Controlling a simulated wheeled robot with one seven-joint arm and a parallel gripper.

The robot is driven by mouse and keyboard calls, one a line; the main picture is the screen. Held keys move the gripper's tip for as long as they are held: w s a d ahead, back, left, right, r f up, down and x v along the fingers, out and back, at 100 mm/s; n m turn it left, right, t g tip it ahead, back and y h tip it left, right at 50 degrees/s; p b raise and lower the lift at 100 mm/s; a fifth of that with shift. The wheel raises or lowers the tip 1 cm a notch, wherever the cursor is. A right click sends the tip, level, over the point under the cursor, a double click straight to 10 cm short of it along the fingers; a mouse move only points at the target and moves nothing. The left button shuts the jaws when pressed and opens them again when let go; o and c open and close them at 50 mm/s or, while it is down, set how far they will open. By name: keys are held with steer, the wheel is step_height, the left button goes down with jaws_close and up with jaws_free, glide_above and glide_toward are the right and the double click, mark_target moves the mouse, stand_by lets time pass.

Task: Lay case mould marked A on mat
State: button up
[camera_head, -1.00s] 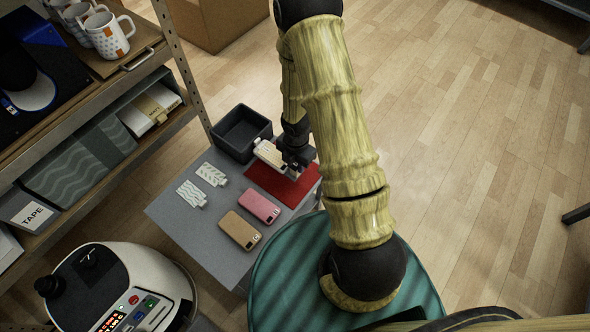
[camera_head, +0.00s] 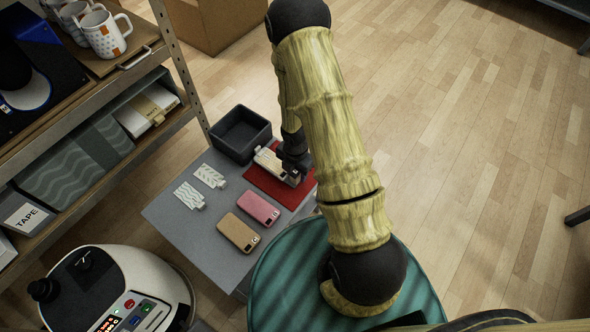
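The case mould (camera_head: 272,163) is a pale, flat block with a small tab at its left end. It is at the red mat (camera_head: 262,184), over its upper part; whether it touches the mat is hard to tell. My gripper (camera_head: 293,165) is at the mould's right end, and my arm hides part of it. The fingertips are too small and dark to show whether they are closed on the mould. No letter A can be read on it.
Two patterned pale pieces (camera_head: 209,176) (camera_head: 189,195), a pink phone case (camera_head: 259,208) and a tan phone case (camera_head: 238,232) lie on the grey table (camera_head: 190,228). An empty dark bin (camera_head: 240,134) stands behind the mat. A white press machine (camera_head: 150,290) is at lower left.

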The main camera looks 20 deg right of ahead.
step_height(320, 180, up, 12)
steer(key=p, duration=0.5)
steer(key=shift+r+p, duration=0.15)
steer(key=shift+p, duration=0.15)
stand_by(0.3)
steer(key=s+r+m+t, duration=0.1)
steer(key=s+r+m, duration=0.3)
steer(key=r+m, duration=0.6)
steer(key=s+r+m+t, duration=0.1)
steer(key=s+r+m, duration=0.3)
steer(key=r+m, duration=0.7)
steer(key=m, duration=0.4)
steer(key=shift+s+d+t, duration=0.15)
steer(key=shift+s+t, duration=0.05)
steer(key=shift+t, duration=0.1)
steer(key=shift+c, duration=0.5)
